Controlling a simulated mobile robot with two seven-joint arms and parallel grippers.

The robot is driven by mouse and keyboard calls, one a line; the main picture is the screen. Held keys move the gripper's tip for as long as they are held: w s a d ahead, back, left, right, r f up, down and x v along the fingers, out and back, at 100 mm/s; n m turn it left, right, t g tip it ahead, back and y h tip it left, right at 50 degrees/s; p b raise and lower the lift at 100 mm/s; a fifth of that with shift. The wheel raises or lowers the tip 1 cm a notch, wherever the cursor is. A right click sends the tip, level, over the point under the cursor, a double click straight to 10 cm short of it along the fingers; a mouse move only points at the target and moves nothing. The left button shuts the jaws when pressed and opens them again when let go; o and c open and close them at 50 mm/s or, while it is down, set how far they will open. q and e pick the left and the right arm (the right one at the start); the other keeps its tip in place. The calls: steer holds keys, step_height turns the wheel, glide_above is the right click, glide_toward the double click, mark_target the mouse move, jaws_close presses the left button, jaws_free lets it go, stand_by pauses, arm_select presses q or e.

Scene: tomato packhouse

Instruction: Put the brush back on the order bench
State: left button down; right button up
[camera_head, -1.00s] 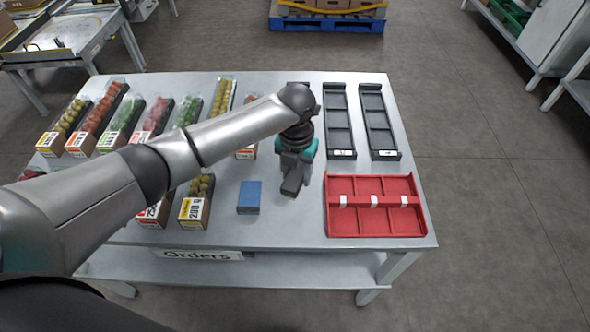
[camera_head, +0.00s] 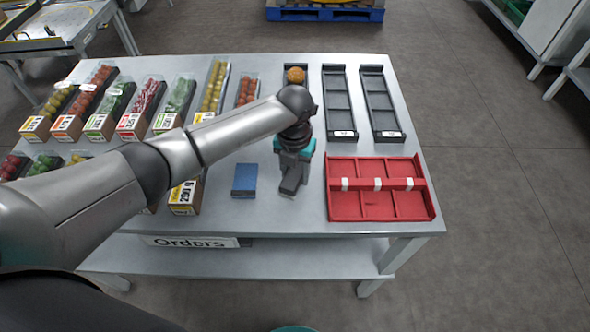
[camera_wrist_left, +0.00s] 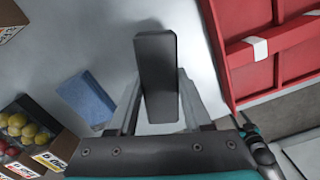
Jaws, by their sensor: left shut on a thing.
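My left gripper (camera_head: 293,176) is above the front middle of the order bench (camera_head: 270,217), between a blue block and a red divided tray. It is shut on a dark grey, oblong block, which I take to be the brush (camera_wrist_left: 156,75). The brush stands out between the two fingers in the left wrist view. No bristles can be made out. I cannot tell whether the brush touches the bench top. The "Orders" sign (camera_head: 190,242) is on the bench's front edge.
The blue block (camera_head: 244,179) lies left of the gripper, the red tray (camera_head: 381,164) right. Dark trays (camera_head: 341,134) stand behind, one holding an orange round thing (camera_head: 295,75). Several tomato packs (camera_head: 184,196) fill the left side. Bare bench top shows around the gripper.

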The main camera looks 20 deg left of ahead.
arm_select(q)
steer(key=shift+f, duration=0.45)
stand_by(0.5)
steer(key=shift+c, duration=1.3)
jaws_free()
steer(key=c, duration=0.3)
step_height(320, 180, up, 7)
steer(key=p, duration=0.7)
steer(key=shift+r, duration=0.1)
